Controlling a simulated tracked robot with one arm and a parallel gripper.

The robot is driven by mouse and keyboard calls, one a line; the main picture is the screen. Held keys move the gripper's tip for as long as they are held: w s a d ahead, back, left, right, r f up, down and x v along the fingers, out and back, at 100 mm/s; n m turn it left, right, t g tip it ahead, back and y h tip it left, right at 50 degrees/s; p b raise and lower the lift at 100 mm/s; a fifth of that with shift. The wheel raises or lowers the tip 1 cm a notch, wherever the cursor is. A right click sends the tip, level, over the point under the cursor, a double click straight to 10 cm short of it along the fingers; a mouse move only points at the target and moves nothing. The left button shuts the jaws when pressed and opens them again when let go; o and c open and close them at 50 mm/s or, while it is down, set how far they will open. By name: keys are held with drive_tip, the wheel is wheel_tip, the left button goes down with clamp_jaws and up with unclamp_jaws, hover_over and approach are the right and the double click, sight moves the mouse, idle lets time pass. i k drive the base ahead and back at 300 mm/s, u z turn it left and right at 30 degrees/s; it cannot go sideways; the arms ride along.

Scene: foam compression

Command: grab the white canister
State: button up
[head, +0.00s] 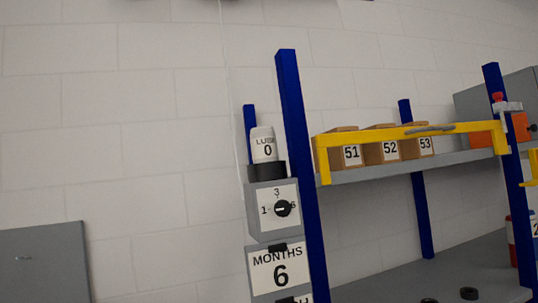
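A white canister (264,146) with a "LUB" label, partly cut off, and a "0" stands upright in a black ring holder (267,171). The holder is on top of a grey box with a black knob (282,208), beside the front blue post. The canister is seen left of centre, some way off, and nothing is touching it. My gripper is not in view.
A blue post (297,150) stands just right of the canister. To the right, a shelf holds boxes numbered 51 (352,155), 52 and 53 behind a yellow bar (400,136). A thin pale cable hangs left of the canister. A grey panel (45,262) is at lower left.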

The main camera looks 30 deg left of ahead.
sight(263, 145)
drive_tip(key=z, duration=0.05)
drive_tip(key=i, duration=1)
drive_tip(key=u, duration=0.1)
